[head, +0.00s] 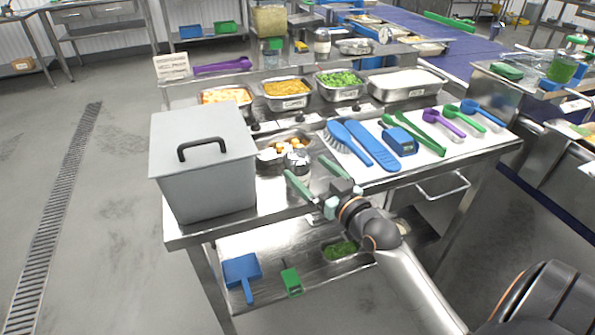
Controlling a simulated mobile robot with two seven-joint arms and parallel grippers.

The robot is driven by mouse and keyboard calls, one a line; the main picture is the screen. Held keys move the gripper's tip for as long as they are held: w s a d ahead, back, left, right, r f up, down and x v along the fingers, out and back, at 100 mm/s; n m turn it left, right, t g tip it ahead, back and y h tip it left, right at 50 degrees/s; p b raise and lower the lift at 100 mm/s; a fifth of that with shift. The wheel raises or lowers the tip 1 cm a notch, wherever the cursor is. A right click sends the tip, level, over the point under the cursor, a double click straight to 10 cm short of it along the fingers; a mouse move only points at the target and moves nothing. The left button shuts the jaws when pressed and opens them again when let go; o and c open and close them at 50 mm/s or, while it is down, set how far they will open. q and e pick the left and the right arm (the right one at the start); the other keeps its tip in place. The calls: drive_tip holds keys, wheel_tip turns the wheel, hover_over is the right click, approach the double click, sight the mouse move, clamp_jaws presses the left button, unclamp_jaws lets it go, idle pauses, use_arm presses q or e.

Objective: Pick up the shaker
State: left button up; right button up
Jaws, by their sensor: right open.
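A small silver shaker (297,159) stands upright on the steel worktop, beside a tray with pale orange pieces (276,147). My right gripper (305,168) is open, with its two green fingers pointing toward the shaker from the front. The shaker appears at or just beyond the fingertips, in the gap between them; whether a finger touches it I cannot tell. The lower part of the shaker is partly hidden by the near finger. A similar silver-topped container (322,42) stands on the rear shelf. My left gripper is not in view.
A large grey lidded bin (205,185) stands close on the left. To the right, a white mat (393,172) carries a blue brush, a blue spatula, a blue device and several coloured scoops. Steel food pans (287,104) line the back. Little bare worktop is free around the shaker.

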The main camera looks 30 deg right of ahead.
sight(297, 158)
drive_tip(key=shift+w, duration=2.75)
drive_tip(key=shift+r, duration=0.1)
drive_tip(key=c, duration=1.4)
